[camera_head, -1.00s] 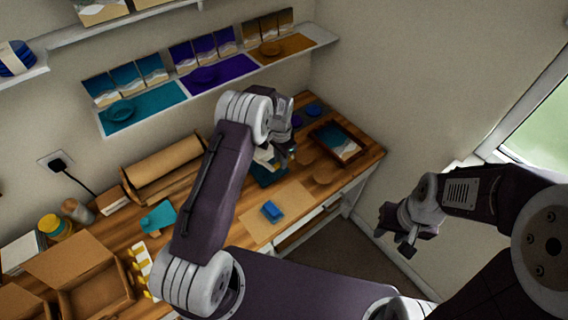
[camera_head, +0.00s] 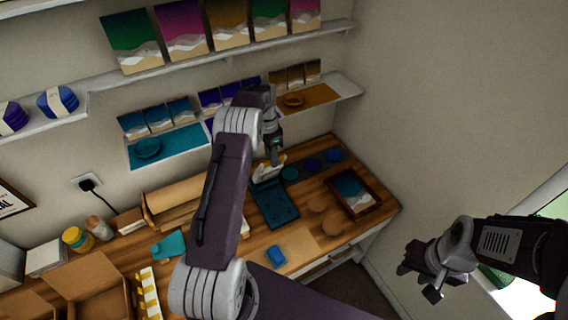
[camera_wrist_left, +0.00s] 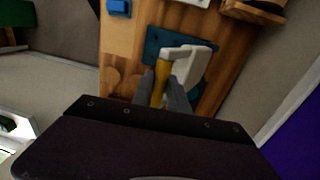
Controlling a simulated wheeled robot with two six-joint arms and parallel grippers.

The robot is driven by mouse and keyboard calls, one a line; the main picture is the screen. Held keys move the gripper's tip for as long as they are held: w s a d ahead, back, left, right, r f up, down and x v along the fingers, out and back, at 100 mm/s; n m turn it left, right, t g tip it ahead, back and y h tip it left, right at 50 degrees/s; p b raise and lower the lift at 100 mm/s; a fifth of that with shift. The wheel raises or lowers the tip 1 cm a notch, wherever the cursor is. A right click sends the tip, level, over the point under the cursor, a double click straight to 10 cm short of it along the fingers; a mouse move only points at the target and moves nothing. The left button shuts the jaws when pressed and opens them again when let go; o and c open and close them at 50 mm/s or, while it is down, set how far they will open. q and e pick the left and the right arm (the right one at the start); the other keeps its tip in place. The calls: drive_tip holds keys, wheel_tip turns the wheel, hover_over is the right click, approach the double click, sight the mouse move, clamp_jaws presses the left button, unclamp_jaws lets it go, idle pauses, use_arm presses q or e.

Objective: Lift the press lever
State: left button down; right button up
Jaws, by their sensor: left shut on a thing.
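The press stands on the wooden workbench, with a teal base (camera_head: 275,208) and a white upper part (camera_head: 268,170) behind it. In the left wrist view its teal base (camera_wrist_left: 160,40), white arm (camera_wrist_left: 196,66) and yellow lever handle (camera_wrist_left: 159,84) show. My left gripper (camera_head: 274,160) is above the back of the press. In the left wrist view its fingers (camera_wrist_left: 163,92) are closed around the yellow handle. The handle's lower end is hidden by my wrist. My right gripper (camera_head: 420,280) is empty, away from the bench at the right, with its fingers apart.
A blue block (camera_head: 277,255) lies on a tan sheet in front of the press. A framed picture (camera_head: 352,190) and round coasters lie to the right. A paper roll (camera_head: 175,197) is at the left. A shelf (camera_head: 170,145) with coloured panels is behind.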

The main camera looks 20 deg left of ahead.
use_arm(q)
drive_tip(key=shift+w+a+f, duration=0.1)
drive_tip(key=shift+w+a, duration=0.2)
drive_tip(key=shift+a, duration=0.3)
